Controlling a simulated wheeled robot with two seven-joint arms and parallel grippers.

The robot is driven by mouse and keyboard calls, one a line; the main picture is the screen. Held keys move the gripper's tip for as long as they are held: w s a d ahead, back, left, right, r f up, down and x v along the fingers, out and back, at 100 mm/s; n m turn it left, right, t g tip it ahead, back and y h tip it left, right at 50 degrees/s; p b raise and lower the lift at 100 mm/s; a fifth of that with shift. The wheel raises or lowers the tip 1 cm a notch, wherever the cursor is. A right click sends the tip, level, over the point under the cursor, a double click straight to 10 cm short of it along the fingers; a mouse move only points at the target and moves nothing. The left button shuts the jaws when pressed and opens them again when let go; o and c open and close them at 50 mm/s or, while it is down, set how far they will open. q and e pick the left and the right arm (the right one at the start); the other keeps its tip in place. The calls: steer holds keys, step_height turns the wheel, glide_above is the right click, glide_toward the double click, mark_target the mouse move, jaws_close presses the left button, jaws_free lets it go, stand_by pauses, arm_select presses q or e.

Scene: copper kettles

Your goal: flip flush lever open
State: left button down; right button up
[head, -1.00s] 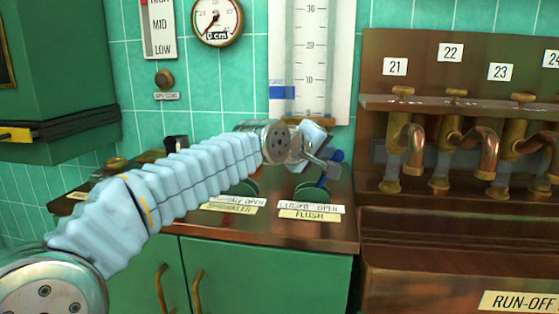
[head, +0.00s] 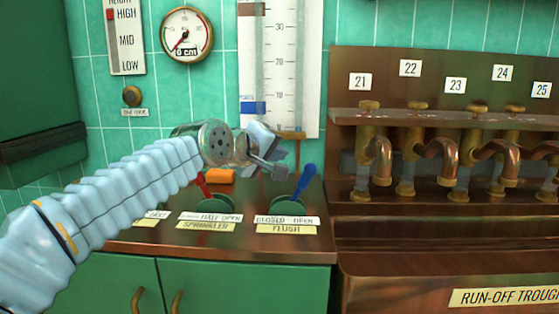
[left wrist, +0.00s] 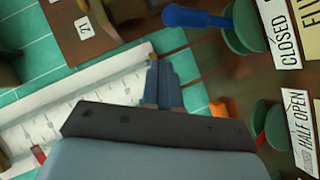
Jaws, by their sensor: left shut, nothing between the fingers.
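The flush lever (head: 306,183) has a blue handle on a green round base above the FLUSH label (head: 286,229). Its handle leans up and right, toward the OPEN side of the CLOSED/OPEN plate (head: 287,220). In the left wrist view the blue handle (left wrist: 198,18) lies near the top edge. My left gripper (head: 282,172) is shut and empty, just left of the handle and apart from it in the head view. Its fingers (left wrist: 165,85) also show in the left wrist view. My right gripper is not in view.
A red-handled sprinkler lever (head: 203,186) stands left of the flush lever, partly behind my arm. An orange block (head: 221,176) lies behind. A white level scale (head: 300,75) is on the wall. Copper taps (head: 380,150) and a run-off trough (head: 440,265) stand at right.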

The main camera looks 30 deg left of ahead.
arm_select(q)
steer(key=v, duration=0.7)
steer(key=shift+d+b, duration=0.25)
steer(key=shift+b, duration=0.05)
steer(key=shift+w+r, duration=0.1)
